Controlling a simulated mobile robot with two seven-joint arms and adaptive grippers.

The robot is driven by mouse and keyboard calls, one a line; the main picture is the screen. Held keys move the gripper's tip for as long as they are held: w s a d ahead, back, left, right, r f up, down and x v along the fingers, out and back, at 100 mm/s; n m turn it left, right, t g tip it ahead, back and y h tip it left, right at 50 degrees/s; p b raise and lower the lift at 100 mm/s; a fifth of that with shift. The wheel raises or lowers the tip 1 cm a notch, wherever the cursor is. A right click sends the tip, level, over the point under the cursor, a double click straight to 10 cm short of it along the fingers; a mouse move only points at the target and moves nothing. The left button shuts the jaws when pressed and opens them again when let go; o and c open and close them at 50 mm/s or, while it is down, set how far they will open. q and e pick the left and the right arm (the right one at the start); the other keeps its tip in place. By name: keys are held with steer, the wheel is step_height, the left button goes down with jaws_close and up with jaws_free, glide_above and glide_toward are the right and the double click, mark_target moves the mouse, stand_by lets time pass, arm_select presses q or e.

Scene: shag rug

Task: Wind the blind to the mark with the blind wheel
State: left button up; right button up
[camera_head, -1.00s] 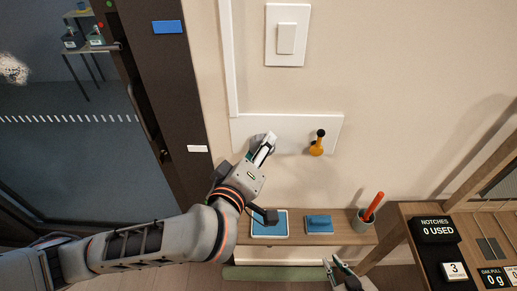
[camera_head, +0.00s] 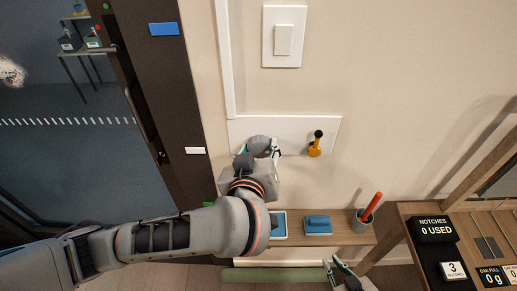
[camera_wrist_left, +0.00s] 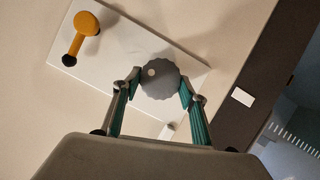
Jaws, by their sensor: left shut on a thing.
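The blind wheel is a grey scalloped knob (camera_wrist_left: 160,80) on a white wall plate (camera_wrist_left: 125,62); in the head view the wheel (camera_head: 261,143) is partly hidden by my gripper. My left gripper (camera_wrist_left: 158,86) is shut on the wheel, one finger on each side of its rim. In the head view the left gripper (camera_head: 263,154) reaches up to the plate from below. A light dot shows on the wheel's face. My right gripper (camera_head: 338,268) shows only in part at the bottom edge, and its opening is unclear. I cannot make out the blind or its mark.
An orange lever with a black knob (camera_head: 315,145) stands on the plate right of the wheel. Below are a shelf (camera_head: 345,232) with blue-topped trays (camera_head: 318,225) and a cup (camera_head: 361,222) holding an orange stick. A dark door frame (camera_head: 160,80) is at left.

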stand_by(0.4)
arm_select(q)
steer(key=o, duration=1.1)
steer(key=v, duration=0.7)
steer(key=shift+s, duration=0.2)
steer(key=shift+r, duration=0.1)
